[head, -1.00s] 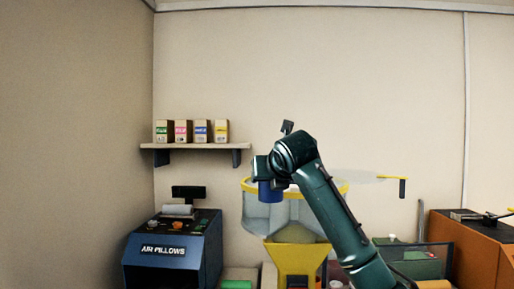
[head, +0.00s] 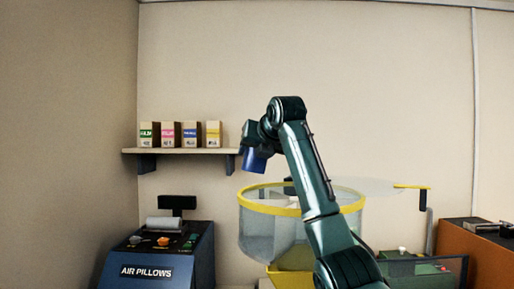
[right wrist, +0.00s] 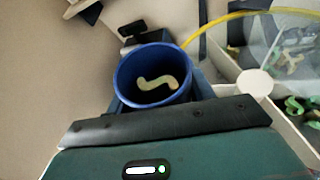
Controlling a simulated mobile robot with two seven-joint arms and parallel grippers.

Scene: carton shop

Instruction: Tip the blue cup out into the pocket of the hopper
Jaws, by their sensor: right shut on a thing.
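My right gripper (head: 251,146) is shut on the blue cup (head: 254,162) and holds it above the left part of the hopper's yellow rim. The cup leans a little in the head view. In the right wrist view I look into the cup (right wrist: 124,78) and see a pale S-shaped piece at its bottom. The hopper (head: 262,230) is a clear bin with a yellow rim; my right arm hides part of it. In the right wrist view its yellow rim (right wrist: 208,27), pale dividers and green pieces show at the right. I cannot make out which pocket is meant. My left gripper is out of view.
A shelf (head: 180,151) with several small cartons is on the wall to the left. The air pillow machine (head: 160,258) stands below it. An orange machine (head: 484,258) is at the right. A clear lid-like sheet with a yellow handle (head: 411,187) extends right of the hopper.

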